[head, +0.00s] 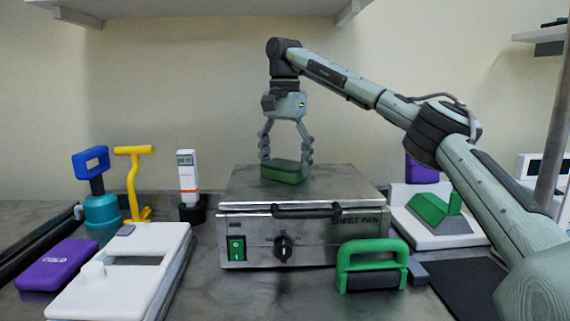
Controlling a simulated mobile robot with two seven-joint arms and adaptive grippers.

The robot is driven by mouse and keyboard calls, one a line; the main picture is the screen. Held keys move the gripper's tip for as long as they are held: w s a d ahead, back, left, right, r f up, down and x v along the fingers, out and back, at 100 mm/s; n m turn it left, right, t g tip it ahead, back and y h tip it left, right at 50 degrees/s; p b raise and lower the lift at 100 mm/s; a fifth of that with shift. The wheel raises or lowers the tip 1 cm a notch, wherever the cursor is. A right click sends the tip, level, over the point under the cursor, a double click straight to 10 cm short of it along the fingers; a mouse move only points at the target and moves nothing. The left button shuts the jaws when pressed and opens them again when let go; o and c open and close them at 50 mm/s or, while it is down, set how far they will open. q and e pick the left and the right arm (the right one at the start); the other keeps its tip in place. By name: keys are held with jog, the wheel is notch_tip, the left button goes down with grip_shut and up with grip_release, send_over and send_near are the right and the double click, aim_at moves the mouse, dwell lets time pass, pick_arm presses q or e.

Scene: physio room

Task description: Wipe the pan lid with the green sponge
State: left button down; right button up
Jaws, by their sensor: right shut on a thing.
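The pan lid (345,185) is the flat grey metal top of the boxy appliance in the middle of the counter, and it is closed. My right gripper (286,168) points straight down over the left part of the lid. It is shut on the green sponge (284,177), whose upper part is dark. The sponge appears to rest on the lid, left of its middle; exact contact is hard to tell. My left gripper is not in view.
A green-handled block (372,252) stands before the appliance. A white board (130,280), purple pack (57,265), yellow-handled tool (134,180), blue-handled tool (98,195) and white device (188,175) stand left. A white base with a green wedge (440,212) is right. A shelf (200,8) hangs above.

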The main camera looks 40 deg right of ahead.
jog(key=shift+w+d, duration=0.5)
jog(key=shift+w, duration=0.4)
jog(key=shift+w+d, duration=0.55)
jog(key=shift+w, duration=0.4)
jog(key=shift+w+d, duration=0.5)
jog(key=shift+w, duration=0.4)
jog(key=shift+w+d, duration=0.2)
jog(key=shift+w, duration=0.05)
jog(key=shift+d, duration=0.1)
jog(key=shift+f, duration=0.1)
